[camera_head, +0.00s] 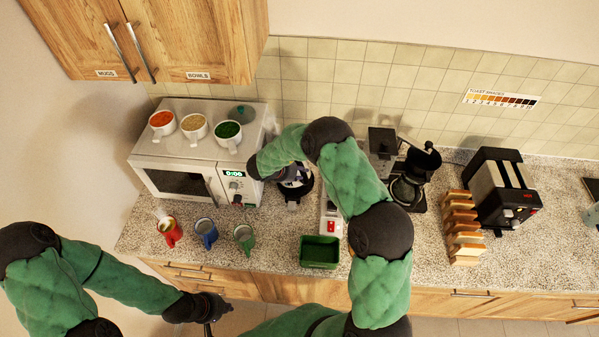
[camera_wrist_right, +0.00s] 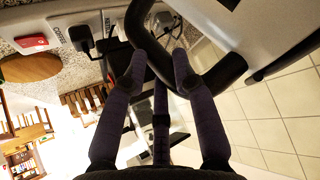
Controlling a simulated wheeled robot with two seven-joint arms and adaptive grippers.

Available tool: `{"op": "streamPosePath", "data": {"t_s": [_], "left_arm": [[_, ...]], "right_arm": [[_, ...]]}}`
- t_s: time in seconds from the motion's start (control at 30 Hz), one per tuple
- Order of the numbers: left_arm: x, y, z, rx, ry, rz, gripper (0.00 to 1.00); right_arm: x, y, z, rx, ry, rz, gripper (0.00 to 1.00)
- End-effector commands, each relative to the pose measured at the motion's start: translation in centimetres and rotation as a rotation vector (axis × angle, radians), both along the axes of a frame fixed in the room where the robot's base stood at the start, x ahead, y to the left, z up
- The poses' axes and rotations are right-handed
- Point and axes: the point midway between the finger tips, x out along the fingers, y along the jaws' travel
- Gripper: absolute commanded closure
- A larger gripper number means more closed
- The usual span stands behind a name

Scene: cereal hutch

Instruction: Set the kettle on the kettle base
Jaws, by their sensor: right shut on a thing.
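My right gripper (camera_wrist_right: 158,76) is shut on the black handle of the kettle (camera_wrist_right: 225,75) in the right wrist view. The kettle's grey body fills the upper right there. In the head view my right gripper (camera_head: 283,172) is at the back of the counter beside the microwave, mostly hidden by my own arm. A dark round shape (camera_head: 293,194) shows below it; I cannot tell whether this is the kettle or its base. Whether the kettle touches the base is hidden. My left gripper (camera_head: 212,307) hangs low in front of the counter, its fingers too small to read.
A microwave (camera_head: 180,165) carries several filled cups. Red (camera_head: 170,231), blue (camera_head: 206,233) and green (camera_head: 244,237) mugs stand before it. A green bin (camera_head: 320,252), a power strip (camera_head: 331,222), a coffee maker (camera_head: 408,185), a toast rack (camera_head: 463,228) and a toaster (camera_head: 502,188) stand rightward.

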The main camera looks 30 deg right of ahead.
Motion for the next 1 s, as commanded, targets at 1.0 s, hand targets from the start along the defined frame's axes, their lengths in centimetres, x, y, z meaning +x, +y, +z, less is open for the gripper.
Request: {"op": "streamPosePath", "data": {"t_s": [1.0], "left_arm": [[0.0,0.0,0.18,0.0,0.0,0.0,1.0]], "right_arm": [[-0.17,0.26,-0.14,0.002,0.005,0.003,0.62]]}}
